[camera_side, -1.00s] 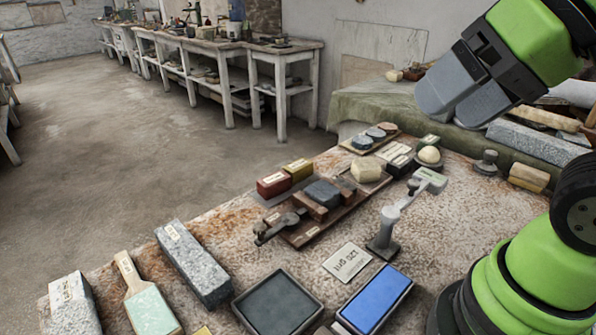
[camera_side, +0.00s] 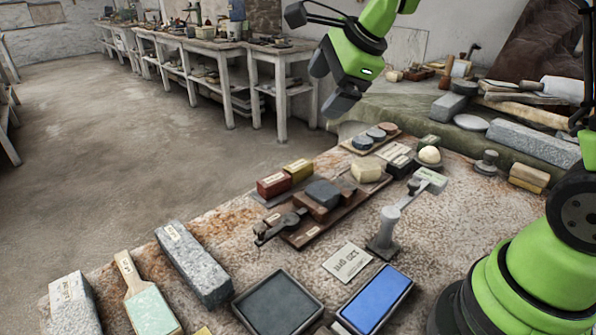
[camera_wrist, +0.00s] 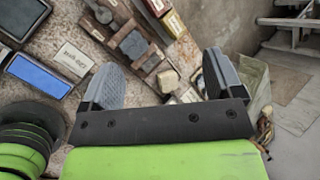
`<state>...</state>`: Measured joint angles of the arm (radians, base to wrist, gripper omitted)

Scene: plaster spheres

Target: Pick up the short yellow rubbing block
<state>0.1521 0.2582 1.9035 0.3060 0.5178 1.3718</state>
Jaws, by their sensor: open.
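The short yellow block (camera_side: 298,169) has a small label and lies beside a dark red block (camera_side: 273,185) on the stone table. It also shows near the top of the wrist view (camera_wrist: 173,24), partly beyond the space between the fingers. My gripper (camera_side: 328,87) is open and empty. It is in the air above and behind the table's back edge, well clear of the yellow block, up and to the right of it in the side view. In the wrist view my two fingers (camera_wrist: 164,72) stand wide apart with nothing between them.
A wooden board with a dark grey block (camera_side: 322,193) lies in front of the yellow block. A cream block (camera_side: 366,171) and a stand-like tool (camera_side: 385,230) are to its right. A blue stone (camera_side: 376,298) and dark tray (camera_side: 277,303) are in front. The air above is free.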

